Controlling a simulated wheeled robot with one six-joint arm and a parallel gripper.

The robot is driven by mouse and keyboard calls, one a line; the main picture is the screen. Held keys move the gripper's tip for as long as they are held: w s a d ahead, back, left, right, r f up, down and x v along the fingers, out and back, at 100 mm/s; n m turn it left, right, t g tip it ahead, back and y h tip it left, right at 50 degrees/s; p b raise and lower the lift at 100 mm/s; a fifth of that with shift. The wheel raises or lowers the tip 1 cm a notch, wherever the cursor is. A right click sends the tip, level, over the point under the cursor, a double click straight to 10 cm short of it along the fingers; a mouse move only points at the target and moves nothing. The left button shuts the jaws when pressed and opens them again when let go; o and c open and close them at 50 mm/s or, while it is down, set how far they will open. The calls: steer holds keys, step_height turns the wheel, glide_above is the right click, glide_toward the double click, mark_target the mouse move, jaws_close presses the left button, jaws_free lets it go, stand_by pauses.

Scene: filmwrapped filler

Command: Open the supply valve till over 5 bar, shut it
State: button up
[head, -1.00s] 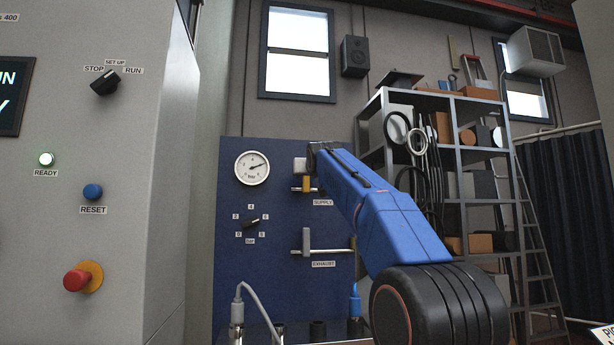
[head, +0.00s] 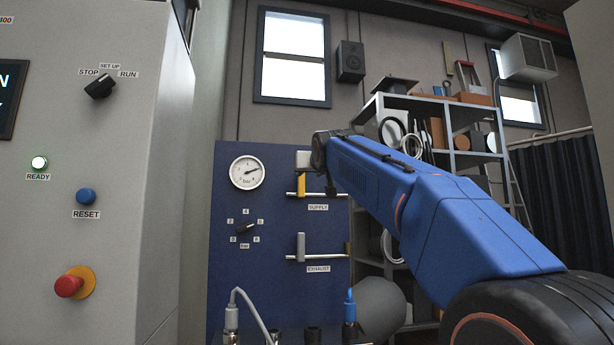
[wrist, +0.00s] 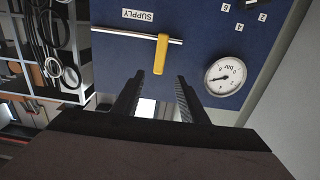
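The supply valve's yellow lever (head: 301,186) stands crosswise to its horizontal pipe on the blue panel (head: 225,275), above the SUPPLY label (head: 318,207). In the wrist view, turned upside down, the yellow lever (wrist: 161,54) ends near the gap between the fingertips. My gripper (wrist: 159,77) is open, with nothing between its fingers that I can see gripped. The round bar gauge (head: 247,172) shows its needle pointing right and slightly up; it also shows in the wrist view (wrist: 225,76). Its small figures are hard to read. In the head view my wrist hides the gripper's fingers.
The grey exhaust lever (head: 301,246) and its pipe sit below the supply valve. A selector knob (head: 246,228) is left of them. Hoses plug in along the panel's bottom. A machine cabinet (head: 130,200) stands left, a loaded shelf (head: 455,160) right.

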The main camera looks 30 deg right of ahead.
steer(key=shift+v, duration=2.15)
steer(key=shift+f, duration=0.1)
steer(key=s+a+f+n+g+y, duration=0.1)
steer(key=s+a+f+g, duration=0.2)
steer(key=f, duration=0.8)
steer(key=s+a+f+g+y, duration=0.15)
steer(key=s+f, duration=0.45)
steer(key=f, duration=0.6)
steer(key=s+a+f+n+g+y, duration=0.1)
steer(key=s+a+f+g, duration=0.2)
steer(key=f, duration=0.8)
steer(key=s+a+f+g, duration=0.1)
steer(key=s+a+f, duration=0.1)
steer(key=s+f, duration=0.6)
steer(key=s+a+f+g+y, duration=0.1)
steer(key=s+a+f+g, duration=0.1)
steer(key=s+f, duration=0.6)
steer(key=s+a+f+n+g, duration=0.1)
steer(key=s+f, duration=0.7)
steer(key=f, duration=0.9)
steer(key=shift+s+a+f+g, duration=0.2)
steer(key=shift+a+f+g, duration=0.15)
steer(key=shift+a+g, duration=0.2)
steer(key=shift+y, duration=0.25)
